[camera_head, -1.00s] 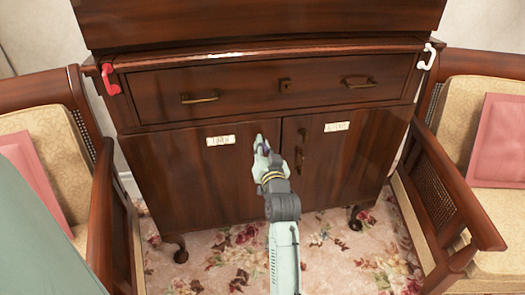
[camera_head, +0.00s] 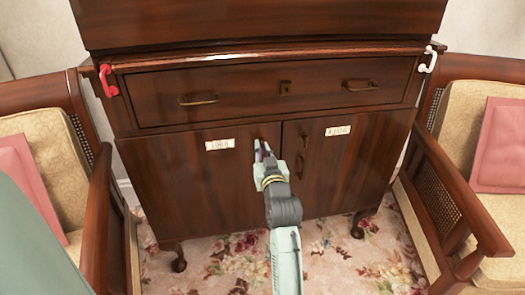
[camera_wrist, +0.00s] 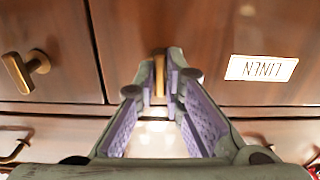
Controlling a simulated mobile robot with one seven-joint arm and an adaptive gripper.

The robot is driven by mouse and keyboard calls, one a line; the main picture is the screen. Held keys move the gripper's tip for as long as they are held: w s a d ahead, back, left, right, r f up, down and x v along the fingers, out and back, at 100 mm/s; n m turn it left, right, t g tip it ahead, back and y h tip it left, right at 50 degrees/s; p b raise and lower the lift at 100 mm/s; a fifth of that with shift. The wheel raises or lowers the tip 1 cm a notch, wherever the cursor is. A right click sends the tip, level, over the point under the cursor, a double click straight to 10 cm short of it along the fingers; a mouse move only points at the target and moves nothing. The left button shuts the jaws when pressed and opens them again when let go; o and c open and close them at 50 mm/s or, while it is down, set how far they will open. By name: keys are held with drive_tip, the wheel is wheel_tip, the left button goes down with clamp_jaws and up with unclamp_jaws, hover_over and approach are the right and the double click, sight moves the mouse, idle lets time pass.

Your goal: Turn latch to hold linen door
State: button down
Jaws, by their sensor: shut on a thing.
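The cabinet's left door (camera_head: 190,185) carries a white label (camera_head: 219,144), which reads LINEN in the wrist view (camera_wrist: 262,68). The door looks shut. A small brass latch (camera_wrist: 160,74) stands upright in the wrist picture, near the door's edge. My gripper (camera_head: 262,148) is at the upper inner corner of this door. In the wrist view my gripper (camera_wrist: 163,84) has its fingertips on both sides of the latch, shut on it. The fingers hide much of the latch in the head view.
The right door (camera_head: 345,175) has its own label (camera_head: 337,130) and brass fittings (camera_head: 301,160) close to my gripper. A drawer (camera_head: 270,90) with brass pulls is above. Cushioned chairs (camera_head: 455,185) flank the cabinet, and floral carpet (camera_head: 240,255) lies in front.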

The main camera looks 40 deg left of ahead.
drive_tip(key=c, duration=1.7)
unclamp_jaws()
wheel_tip(320, 180, up, 10)
drive_tip(key=shift+r, duration=0.1)
